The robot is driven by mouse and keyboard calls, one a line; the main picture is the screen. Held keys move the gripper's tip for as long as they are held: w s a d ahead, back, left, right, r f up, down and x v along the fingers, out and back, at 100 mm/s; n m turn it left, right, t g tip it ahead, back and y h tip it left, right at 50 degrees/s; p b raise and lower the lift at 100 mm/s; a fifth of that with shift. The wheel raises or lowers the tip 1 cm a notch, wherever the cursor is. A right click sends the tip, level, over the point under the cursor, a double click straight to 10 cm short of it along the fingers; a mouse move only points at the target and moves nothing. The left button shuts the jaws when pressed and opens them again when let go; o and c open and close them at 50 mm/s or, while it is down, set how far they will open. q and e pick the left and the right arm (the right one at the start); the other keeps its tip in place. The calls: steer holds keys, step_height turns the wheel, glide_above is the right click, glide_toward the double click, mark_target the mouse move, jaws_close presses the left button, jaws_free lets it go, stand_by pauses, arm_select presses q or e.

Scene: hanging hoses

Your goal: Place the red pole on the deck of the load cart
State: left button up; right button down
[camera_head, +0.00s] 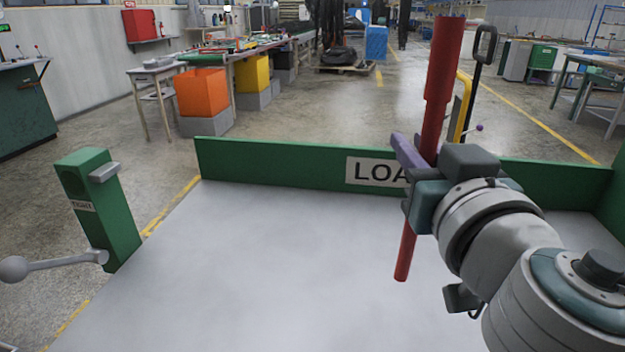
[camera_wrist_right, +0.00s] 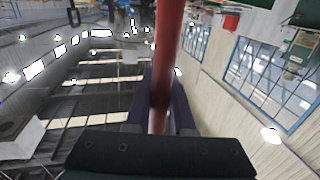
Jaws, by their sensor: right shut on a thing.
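The red pole (camera_head: 436,95) stands nearly upright, leaning slightly, with a thick upper part and a thinner lower part. My right gripper (camera_head: 408,160) is shut on the pole around its middle; the right wrist view shows the pole (camera_wrist_right: 168,50) between its two fingers (camera_wrist_right: 160,105). The load cart's grey deck (camera_head: 230,270) fills the lower middle of the head view. In the picture the pole's lower end is over the deck; I see no clear contact between them. The cart's green back board (camera_head: 270,162) carries a "LOA..." label, partly hidden by my gripper. My left gripper is out of view.
A green post with a grey lever (camera_head: 100,205) stands at the deck's left side. A green side wall (camera_head: 612,195) bounds the right. A black and yellow handle (camera_head: 480,75) rises behind the board. Orange (camera_head: 202,92) and yellow bins stand further back. Most of the deck is bare.

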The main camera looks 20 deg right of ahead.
step_height(320, 180, down, 6)
steer(key=b, duration=0.1)
steer(key=shift+b, duration=0.4)
steer(key=shift+f+b, duration=0.25)
steer(key=shift+b, duration=0.05)
steer(key=c, duration=0.8)
jaws_free()
steer(key=shift+r, duration=0.1)
